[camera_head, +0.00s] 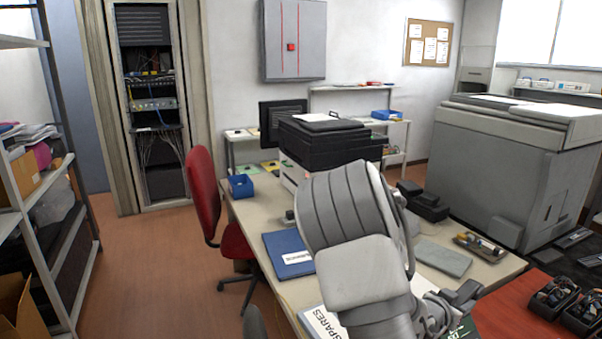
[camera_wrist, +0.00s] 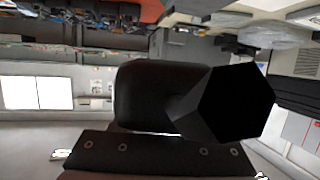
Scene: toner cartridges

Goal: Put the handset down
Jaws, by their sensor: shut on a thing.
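The handset (camera_wrist: 235,103) is a black, blocky shape that fills the middle of the wrist view, too dark to show detail. My gripper (camera_head: 458,298) is shut on it, at the lower right of the head view, partly hidden behind my grey arm. The fingertips are hard to make out in both views. A dark device in several parts, perhaps the phone base (camera_head: 428,206), sits on the desk (camera_head: 490,268) beyond my arm.
A blue binder (camera_head: 288,254) and a grey flat slab (camera_head: 443,258) lie on the desk, with a small tray of parts (camera_head: 480,246) near its right edge. A black printer (camera_head: 325,143) stands at the back. A red surface (camera_head: 505,318) with black bins is at lower right.

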